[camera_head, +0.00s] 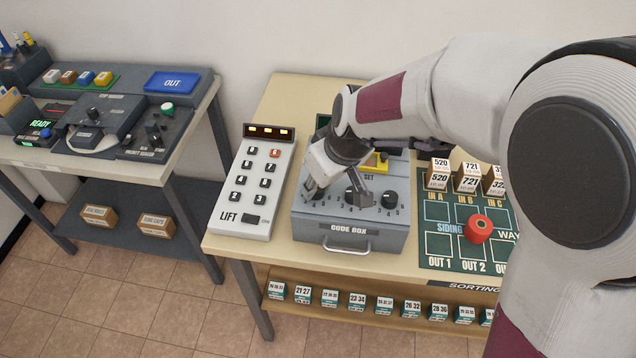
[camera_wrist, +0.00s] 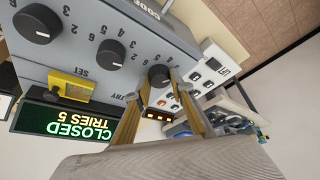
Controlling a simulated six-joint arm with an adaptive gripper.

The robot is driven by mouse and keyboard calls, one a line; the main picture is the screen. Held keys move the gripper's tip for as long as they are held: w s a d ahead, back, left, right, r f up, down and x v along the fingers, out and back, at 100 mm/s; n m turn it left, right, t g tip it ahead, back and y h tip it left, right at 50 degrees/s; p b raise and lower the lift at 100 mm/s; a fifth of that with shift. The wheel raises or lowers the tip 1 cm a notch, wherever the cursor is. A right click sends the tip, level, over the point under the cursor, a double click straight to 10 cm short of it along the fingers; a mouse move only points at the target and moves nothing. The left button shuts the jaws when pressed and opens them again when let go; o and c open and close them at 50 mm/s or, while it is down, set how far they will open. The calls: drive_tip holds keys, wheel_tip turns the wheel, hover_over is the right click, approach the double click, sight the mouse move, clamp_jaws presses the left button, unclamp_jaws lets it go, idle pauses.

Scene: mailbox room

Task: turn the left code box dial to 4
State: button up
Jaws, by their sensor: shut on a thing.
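The grey code box (camera_head: 350,232) stands on the sorting table with three black dials in a row. My gripper (camera_head: 328,190) is lowered over its left side in the head view and hides most of the left dial. In the wrist view, which is turned around, the left dial (camera_wrist: 158,75) sits between my two fingertips (camera_wrist: 161,83), which are shut on it. Its pointer and number cannot be read. The middle dial (camera_wrist: 109,52) and right dial (camera_wrist: 37,22) are free. The green display (camera_wrist: 62,123) reads CLOSED, TRIES 5.
The LIFT keypad (camera_head: 254,190) stands close to the left of the code box. A yellow SET part (camera_head: 376,162) is behind the dials. To the right is the green sorting board (camera_head: 440,245) with a red knob (camera_head: 478,229) and several numbered blocks.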

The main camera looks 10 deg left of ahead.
drive_tip(key=shift+w+n+g+y, duration=0.1)
drive_tip(key=shift+n+g+y, duration=0.3)
drive_tip(key=shift+n, duration=1.1)
drive_tip(key=shift+w+n+g+y, duration=0.1)
drive_tip(key=shift+n+g, duration=0.5)
drive_tip(key=shift+n, duration=1.2)
drive_tip(key=o, duration=1.1)
drive_tip(key=shift+d+r, duration=0.1)
drive_tip(key=v, duration=0.7)
drive_tip(key=shift+r, duration=0.15)
